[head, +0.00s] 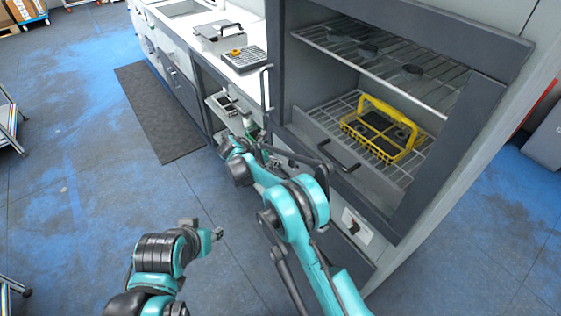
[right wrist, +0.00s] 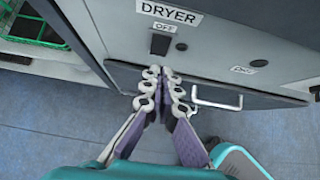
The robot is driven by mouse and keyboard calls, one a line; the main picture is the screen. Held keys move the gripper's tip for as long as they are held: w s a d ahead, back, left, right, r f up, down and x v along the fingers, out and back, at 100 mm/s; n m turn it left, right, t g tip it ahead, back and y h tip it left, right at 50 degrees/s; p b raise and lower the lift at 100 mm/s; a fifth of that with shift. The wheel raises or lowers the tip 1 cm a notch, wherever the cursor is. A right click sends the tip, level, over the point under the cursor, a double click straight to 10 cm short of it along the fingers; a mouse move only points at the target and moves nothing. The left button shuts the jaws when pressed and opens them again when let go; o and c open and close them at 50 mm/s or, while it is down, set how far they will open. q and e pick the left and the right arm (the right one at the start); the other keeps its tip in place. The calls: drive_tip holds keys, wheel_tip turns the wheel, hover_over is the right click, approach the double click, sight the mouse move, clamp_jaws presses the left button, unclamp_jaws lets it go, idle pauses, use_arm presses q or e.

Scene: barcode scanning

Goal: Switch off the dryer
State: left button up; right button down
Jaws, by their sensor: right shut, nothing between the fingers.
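The dryer (head: 284,60) is the tall dark-framed cabinet at the right of the head view, its chamber open to view. In the right wrist view, a white DRYER label (right wrist: 168,13) sits above a small OFF label (right wrist: 164,27) and a black switch (right wrist: 160,44). My right gripper (right wrist: 164,78) is shut and empty, its fingertips just below the switch in the picture; contact cannot be told. In the head view my right gripper (head: 252,130) is near the dryer's front left, and my arm hides the switch. My left gripper (head: 213,234) is low over the floor, its jaws unclear.
A yellow basket (head: 366,103) stands on a wire rack inside the dryer. Another switch panel (head: 357,226) is lower right. A white counter (head: 252,84) adjoins at left. The blue-grey floor (head: 90,200) has free room.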

drive_tip(key=d+r+p+v, duration=0.1)
drive_tip(key=p+v, duration=0.2)
drive_tip(key=v, duration=0.6)
drive_tip(key=shift+w+a+r, duration=0.2)
drive_tip(key=s+d+r+m+y, duration=0.4)
drive_tip(key=s+d+r+m, duration=0.75)
drive_tip(key=d+r, duration=0.4)
drive_tip(key=s+d+f+m+t+y, duration=0.1)
drive_tip(key=s+d+m, duration=0.3)
drive_tip(key=s+m, duration=0.3)
drive_tip(key=s+d+f+m+t+y, duration=0.1)
drive_tip(key=s+m, duration=0.5)
drive_tip(key=s, duration=1)
drive_tip(key=d+y, duration=0.1)
drive_tip(key=d, duration=0.1)
drive_tip(key=shift+s+d+f+m, duration=0.2)
drive_tip(key=shift+d+f+m, duration=0.15)
drive_tip(key=shift+d, duration=0.05)
